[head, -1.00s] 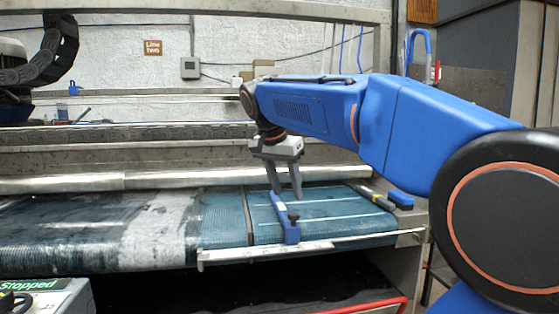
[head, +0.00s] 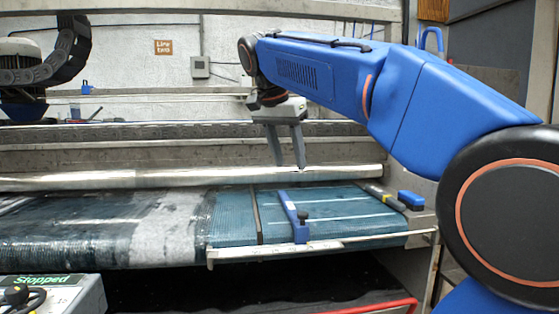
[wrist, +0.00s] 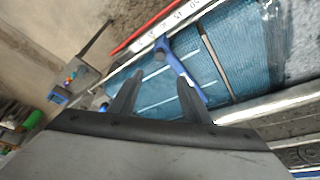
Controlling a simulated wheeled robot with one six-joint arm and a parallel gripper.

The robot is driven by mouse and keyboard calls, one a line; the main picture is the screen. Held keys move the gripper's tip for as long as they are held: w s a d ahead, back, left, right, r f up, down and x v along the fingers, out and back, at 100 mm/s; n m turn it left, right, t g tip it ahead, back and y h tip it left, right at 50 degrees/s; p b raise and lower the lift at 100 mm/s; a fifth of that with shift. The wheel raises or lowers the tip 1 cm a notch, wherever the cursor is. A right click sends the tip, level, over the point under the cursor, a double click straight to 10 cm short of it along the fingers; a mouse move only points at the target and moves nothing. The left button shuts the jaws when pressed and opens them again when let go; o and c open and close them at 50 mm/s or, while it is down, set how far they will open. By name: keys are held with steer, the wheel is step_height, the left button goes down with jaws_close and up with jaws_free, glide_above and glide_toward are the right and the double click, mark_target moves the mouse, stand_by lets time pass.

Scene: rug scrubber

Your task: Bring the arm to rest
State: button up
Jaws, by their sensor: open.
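My gripper (head: 290,165) hangs from the end of my blue arm, fingers pointing down. It is open and empty, above the blue rug bed (head: 340,215) of the scrubber. In the wrist view my two dark fingers (wrist: 158,85) are apart with nothing between them. Below the gripper, a blue bar with a dark knob (head: 293,217) lies across the bed, apart from the fingers. The bar also shows in the wrist view (wrist: 184,66).
A metal roller (head: 190,178) runs along behind the bed. A blue block (head: 411,199) sits at the bed's right end. A control box reading "Stopped" (head: 55,297) stands at lower left. A white rail (head: 310,247) edges the bed's front. Air above the bed is clear.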

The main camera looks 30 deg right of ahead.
steer(key=s+a+f+n+t+y, duration=0.1)
steer(key=s+a+f+n, duration=0.1)
steer(key=s+f+n, duration=0.2)
steer(key=s+a+f+n+t+y, duration=0.1)
steer(key=s+f+n, duration=0.3)
steer(key=s+f, duration=0.7)
steer(key=s+a+f+n+y, duration=0.2)
steer(key=s+f, duration=0.5)
steer(key=f, duration=1.4)
steer(key=a+n, duration=0.1)
steer(key=n, duration=0.1)
steer(key=shift+s+f+n+t, duration=0.2)
steer(key=shift+n+t, duration=0.1)
steer(key=shift+t, duration=0.1)
steer(key=shift+a+r, duration=0.1)
